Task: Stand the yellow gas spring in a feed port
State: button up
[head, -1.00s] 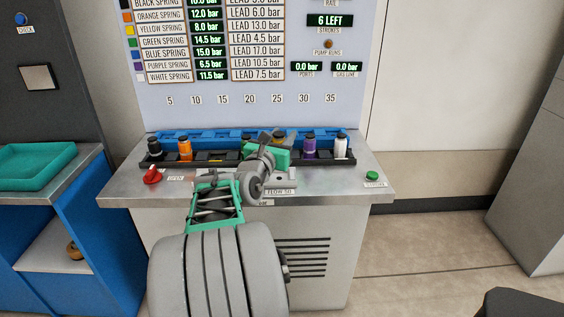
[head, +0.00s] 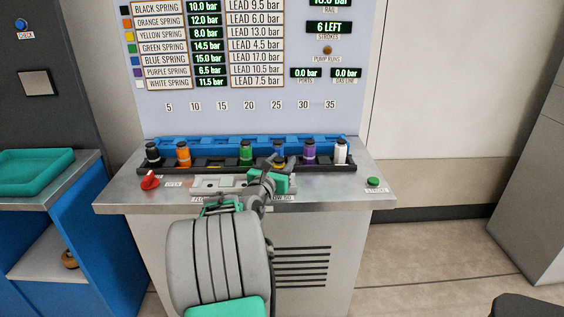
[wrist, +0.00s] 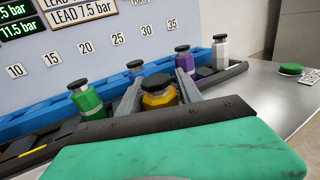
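The yellow gas spring (wrist: 160,100) stands between the two fingers of my gripper (wrist: 161,94) in the wrist view, its dark cap up and its lower part hidden by the gripper body. My gripper looks shut on it. In the head view my gripper (head: 268,180) is over the front of the bench, and the yellow spring is not clearly visible there. A pale grey block (head: 232,183) with notches lies on the bench under and left of my gripper; whether these are the feed ports I cannot tell.
Black (head: 152,153), orange (head: 183,153), green (head: 246,152), blue (head: 279,150), purple (head: 309,151) and white (head: 341,151) springs stand in a dark rack before a blue rail (head: 220,142). A red knob (head: 150,180) and green button (head: 373,181) flank the bench top.

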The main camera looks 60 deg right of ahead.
jog(key=shift+o, duration=1.3)
jog(key=shift+r, duration=0.1)
jog(key=shift+a, duration=0.3)
jog(key=s+a, duration=0.1)
jog(key=a, duration=1)
jog(key=shift+a+p, duration=0.25)
jog(key=shift+p, duration=0.1)
